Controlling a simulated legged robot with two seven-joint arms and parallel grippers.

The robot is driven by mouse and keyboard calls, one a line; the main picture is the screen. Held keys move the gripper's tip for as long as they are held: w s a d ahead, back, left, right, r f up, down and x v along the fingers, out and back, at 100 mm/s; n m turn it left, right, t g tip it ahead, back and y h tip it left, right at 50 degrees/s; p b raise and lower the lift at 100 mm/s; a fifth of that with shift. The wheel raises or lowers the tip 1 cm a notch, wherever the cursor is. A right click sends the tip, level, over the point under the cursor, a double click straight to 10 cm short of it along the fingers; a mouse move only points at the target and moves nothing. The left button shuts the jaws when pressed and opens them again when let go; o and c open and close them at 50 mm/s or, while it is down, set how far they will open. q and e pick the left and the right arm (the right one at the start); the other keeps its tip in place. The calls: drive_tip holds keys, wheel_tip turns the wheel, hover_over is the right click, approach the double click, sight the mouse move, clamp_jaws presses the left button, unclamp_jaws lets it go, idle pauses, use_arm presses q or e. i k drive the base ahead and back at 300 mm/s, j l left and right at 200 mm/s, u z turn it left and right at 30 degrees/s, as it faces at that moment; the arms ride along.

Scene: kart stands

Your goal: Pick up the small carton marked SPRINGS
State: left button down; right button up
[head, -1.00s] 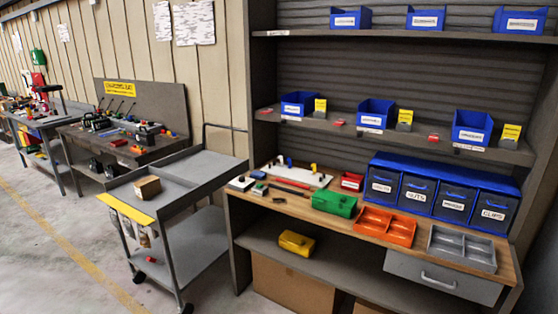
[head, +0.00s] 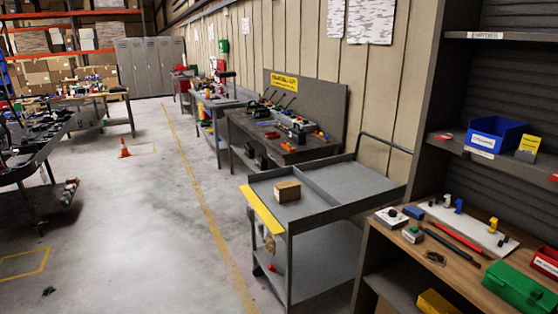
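A small brown carton (head: 287,191) sits on the top tray of the grey cart (head: 350,183), towards its left end. Any marking on the carton is too small to read, so I cannot tell whether it says SPRINGS. Neither of my grippers is in the head view.
A workbench (head: 445,275) with tools and a green box (head: 520,288) stands at the right, under shelves holding a blue bin (head: 496,135). A tool bench (head: 285,140) stands behind the cart. Open floor (head: 150,220) lies to the left, with an orange cone (head: 124,148) farther back.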

sight(285, 191)
drive_tip(key=i+j+u, duration=0.15)
drive_tip(key=i+u, duration=0.25)
drive_tip(key=i, duration=0.25)
drive_tip(key=i+u, duration=0.4)
drive_tip(key=i, duration=0.25)
